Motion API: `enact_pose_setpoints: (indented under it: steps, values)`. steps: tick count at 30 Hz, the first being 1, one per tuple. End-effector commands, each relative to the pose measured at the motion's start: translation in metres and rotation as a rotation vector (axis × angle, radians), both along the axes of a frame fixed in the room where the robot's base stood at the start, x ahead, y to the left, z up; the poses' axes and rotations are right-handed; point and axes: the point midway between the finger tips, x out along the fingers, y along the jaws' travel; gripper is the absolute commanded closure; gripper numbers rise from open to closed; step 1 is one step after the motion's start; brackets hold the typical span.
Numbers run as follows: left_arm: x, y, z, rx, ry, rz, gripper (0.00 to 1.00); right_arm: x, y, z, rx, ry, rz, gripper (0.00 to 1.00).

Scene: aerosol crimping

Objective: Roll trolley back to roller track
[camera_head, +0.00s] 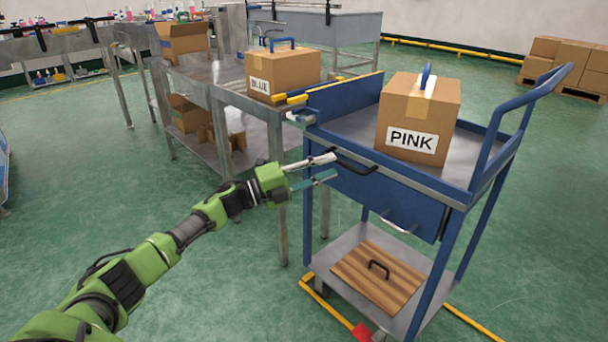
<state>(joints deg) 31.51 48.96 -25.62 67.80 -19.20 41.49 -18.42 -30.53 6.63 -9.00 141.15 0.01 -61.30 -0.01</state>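The blue trolley (345,193) stands at the right, with a grey top tray and a lower shelf. A cardboard box labelled PINK (419,118) sits on its top tray. My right gripper is out of view. No roller track can be clearly made out.
A metal table (232,97) stands close to the trolley's left, bearing a BLUE-labelled box (283,72) and an open box (183,41). A wooden board (378,276) lies on the lower shelf. Yellow floor rails (470,324) run by the trolley's base. Green floor is clear at left and right.

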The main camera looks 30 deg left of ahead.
Motion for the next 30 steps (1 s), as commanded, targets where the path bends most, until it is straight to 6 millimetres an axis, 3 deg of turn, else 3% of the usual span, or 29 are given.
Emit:
enact_pose_setpoints:
  steps: [6,12,30]
  values:
    - [-0.036,0.029,-0.010,0.002,0.004,0.001,0.74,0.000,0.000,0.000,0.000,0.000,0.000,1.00]
    - [-0.055,0.045,-0.013,0.000,0.002,0.001,0.74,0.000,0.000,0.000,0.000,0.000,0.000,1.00]
    - [-0.061,0.050,-0.013,0.000,0.000,0.001,0.74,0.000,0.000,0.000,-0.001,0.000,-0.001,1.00]
